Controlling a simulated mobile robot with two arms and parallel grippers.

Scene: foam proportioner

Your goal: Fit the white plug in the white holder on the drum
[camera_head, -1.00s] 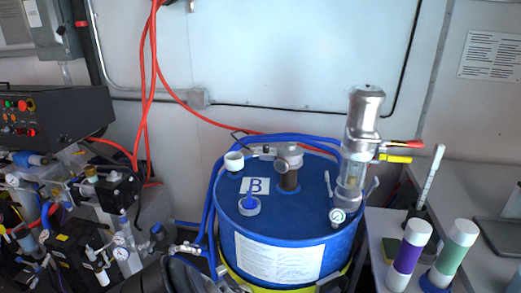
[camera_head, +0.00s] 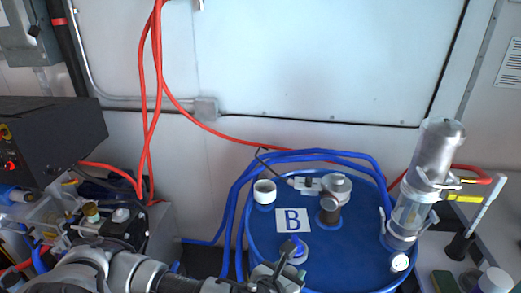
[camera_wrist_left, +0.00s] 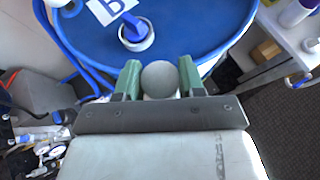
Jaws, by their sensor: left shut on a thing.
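The blue drum (camera_head: 350,262) stands at the lower right of the head view. A white round cup, which looks like the white holder (camera_head: 264,192), stands on its lid at the left rear; its edge shows at the top of the left wrist view (camera_wrist_left: 58,2). My left gripper (camera_head: 278,275) is at the drum's near side. In the left wrist view its green-padded fingers (camera_wrist_left: 158,80) are shut on a pale round piece, which looks like the white plug (camera_wrist_left: 160,76). The plug is not clear in the head view. The right gripper is not in view.
On the lid are a white ring with a blue piece (camera_wrist_left: 136,35), a label B (camera_head: 293,221), a metal valve fitting (camera_head: 331,200) and a tall clear-and-metal cylinder (camera_head: 425,185). Blue hoses (camera_head: 240,190) run around the drum's left and back. Equipment (camera_head: 60,135) stands at left.

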